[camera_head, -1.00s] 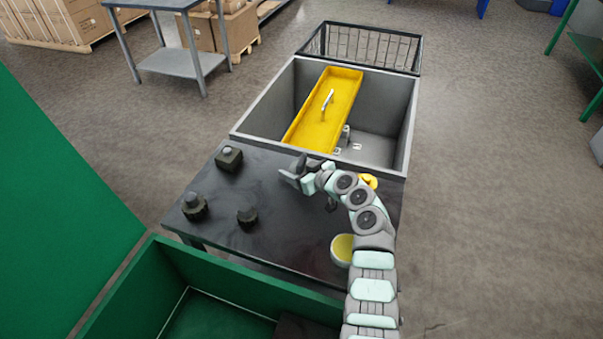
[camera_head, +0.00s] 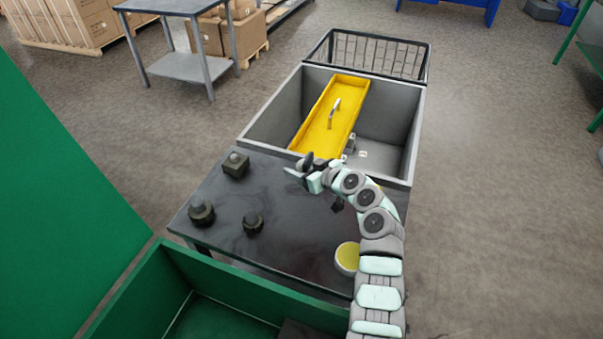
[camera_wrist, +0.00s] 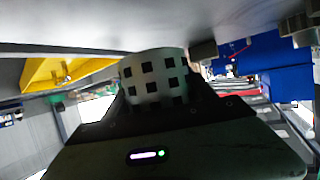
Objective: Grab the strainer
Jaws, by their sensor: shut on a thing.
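My gripper (camera_head: 303,166) is over the far part of the dark table, close to the edge of the grey bin. In the wrist view, a pale round piece with rows of dark square holes, which looks like the strainer (camera_wrist: 152,72), sits at the jaws. My gripper is shut on it. In the head view the strainer cannot be told apart from the fingers and wrist.
The dark table (camera_head: 296,235) bears several dark knobbed fittings (camera_head: 201,213) at the left and a yellow-topped round piece (camera_head: 347,257) beside my arm. Beyond it, a grey bin (camera_head: 395,130) holds a yellow tray (camera_head: 325,125). A green bin (camera_head: 150,285) stands in front.

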